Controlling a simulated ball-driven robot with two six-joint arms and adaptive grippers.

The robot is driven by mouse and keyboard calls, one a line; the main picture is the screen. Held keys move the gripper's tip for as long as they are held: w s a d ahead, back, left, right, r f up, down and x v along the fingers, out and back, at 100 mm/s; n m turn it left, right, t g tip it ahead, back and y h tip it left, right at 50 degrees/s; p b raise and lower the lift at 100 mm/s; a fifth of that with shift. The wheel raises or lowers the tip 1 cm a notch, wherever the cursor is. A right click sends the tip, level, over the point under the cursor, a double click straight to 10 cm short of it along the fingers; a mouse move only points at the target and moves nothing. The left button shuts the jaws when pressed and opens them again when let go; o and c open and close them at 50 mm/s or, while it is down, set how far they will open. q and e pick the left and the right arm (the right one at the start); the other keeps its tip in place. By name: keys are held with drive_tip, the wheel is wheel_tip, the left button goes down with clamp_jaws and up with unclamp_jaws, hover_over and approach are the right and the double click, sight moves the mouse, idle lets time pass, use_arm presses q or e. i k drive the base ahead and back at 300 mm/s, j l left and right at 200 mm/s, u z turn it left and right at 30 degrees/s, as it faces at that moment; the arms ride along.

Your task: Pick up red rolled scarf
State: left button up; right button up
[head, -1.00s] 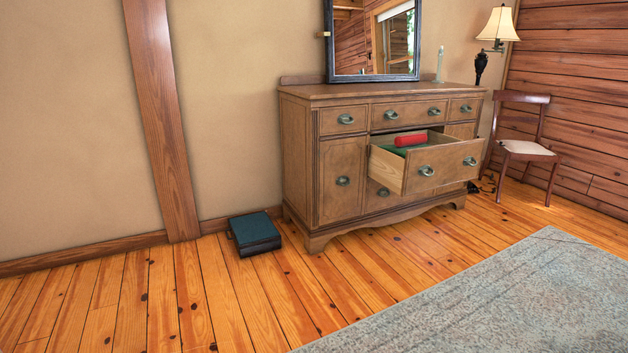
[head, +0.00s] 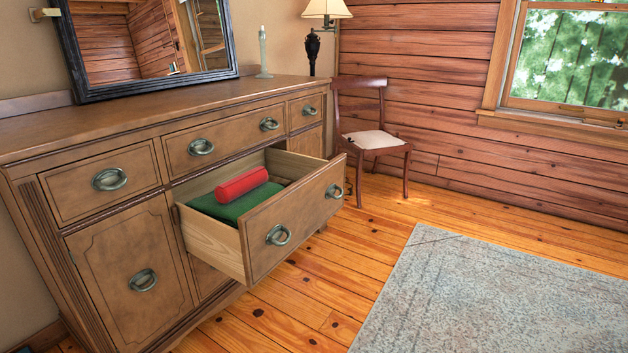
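The red rolled scarf (head: 241,184) lies in the open drawer (head: 296,227) of the wooden dresser (head: 122,218). It rests on or against a folded green cloth (head: 236,207) near the back of the drawer. The drawer is pulled well out and its front panel faces the room. Neither of my grippers shows in the head view.
A framed mirror (head: 150,45) and a candlestick (head: 264,52) stand on the dresser top. A lamp (head: 313,48) stands behind its far end. A chair (head: 372,139) is beyond the drawer. A grey rug (head: 490,295) covers the floor at right; bare planks lie between.

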sight(230, 190)
drive_tip(key=i+l+u, duration=0.1)
drive_tip(key=i, duration=0.3)
drive_tip(key=i+l+u, duration=0.1)
drive_tip(key=i, duration=0.35)
drive_tip(key=i+l+u, duration=0.1)
drive_tip(key=i, duration=0.3)
drive_tip(key=i+l, duration=0.3)
drive_tip(key=i+u, duration=0.05)
drive_tip(key=i, duration=0.05)
